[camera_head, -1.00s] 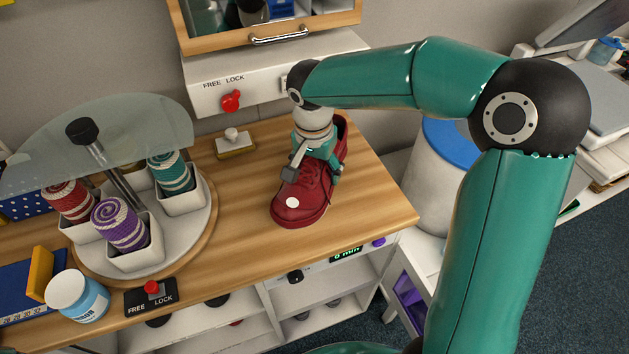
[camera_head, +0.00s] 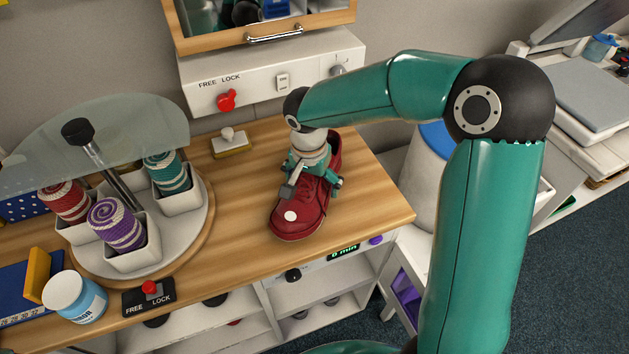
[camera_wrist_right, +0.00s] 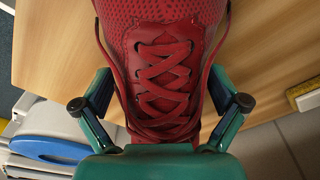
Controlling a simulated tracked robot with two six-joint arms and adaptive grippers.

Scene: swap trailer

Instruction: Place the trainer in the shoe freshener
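The trainer (camera_head: 300,212) is dark red with red laces and a white dot near its toe. It is over the right part of the wooden worktop (camera_head: 375,195), toe toward the front; I cannot tell whether its sole touches the wood. My right gripper (camera_head: 312,185) is shut on it from above. In the right wrist view the trainer (camera_wrist_right: 165,65) fills the middle, with a finger against each side. No thing is clearly identifiable as the shoe freshener; a panel reading "0 min" (camera_head: 343,252) with a purple knob sits below the worktop's front edge. My left gripper is out of view.
A round carousel (camera_head: 195,235) with rolled towels in white cups and a glass top stands left. A wood-framed cabinet (camera_head: 180,25) hangs over a white panel (camera_head: 310,65) with a red knob. A jar (camera_head: 75,296) and FREE/LOCK switch (camera_head: 149,297) are front left. Open shelves (camera_head: 320,285) lie below.

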